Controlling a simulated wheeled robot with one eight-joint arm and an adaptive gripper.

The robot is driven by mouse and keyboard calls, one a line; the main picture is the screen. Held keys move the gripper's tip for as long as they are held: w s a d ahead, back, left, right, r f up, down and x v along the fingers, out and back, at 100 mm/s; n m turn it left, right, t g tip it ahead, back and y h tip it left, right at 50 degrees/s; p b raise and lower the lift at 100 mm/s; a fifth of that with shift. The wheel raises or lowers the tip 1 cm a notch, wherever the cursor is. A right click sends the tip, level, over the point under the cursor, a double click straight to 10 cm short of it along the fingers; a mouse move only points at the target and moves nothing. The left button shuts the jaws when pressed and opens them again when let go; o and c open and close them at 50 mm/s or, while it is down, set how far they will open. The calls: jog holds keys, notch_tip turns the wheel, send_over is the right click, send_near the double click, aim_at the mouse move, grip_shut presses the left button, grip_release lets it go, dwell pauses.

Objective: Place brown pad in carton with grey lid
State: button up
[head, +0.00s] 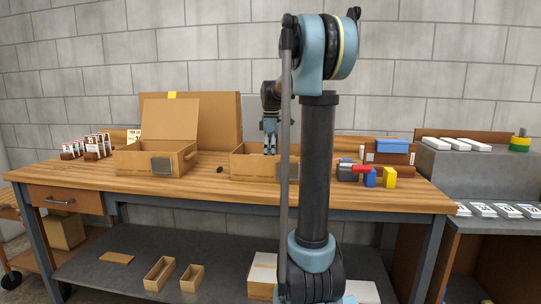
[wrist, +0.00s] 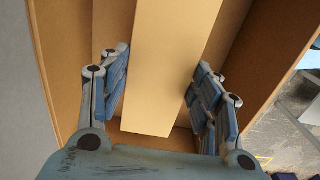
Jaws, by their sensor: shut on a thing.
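My gripper (head: 270,148) points down into the right-hand open carton (head: 250,168) on the workbench. In the wrist view, my fingers (wrist: 160,70) are shut on a flat tan-brown pad (wrist: 155,105), one finger on each side. The pad lies between the brown inner walls of the carton (wrist: 62,50). A plain grey surface (wrist: 18,110) runs along the left edge of the wrist view beside the carton; it may be the grey lid. In the head view the pad is hidden. I cannot tell whether the pad touches the carton's floor.
A second carton (head: 140,162) with a raised brown lid (head: 169,119) stands to the left. A large cardboard panel (head: 220,115) stands behind. Red, blue and yellow items (head: 388,178) sit close on the right. Small white-and-red boxes (head: 98,146) stand far left. The bench front is mostly clear.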

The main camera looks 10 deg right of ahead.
jog(key=shift+f, duration=0.4)
jog(key=o, duration=0.9)
jog(key=shift+r, duration=0.15)
notch_tip(320, 180, up, 13)
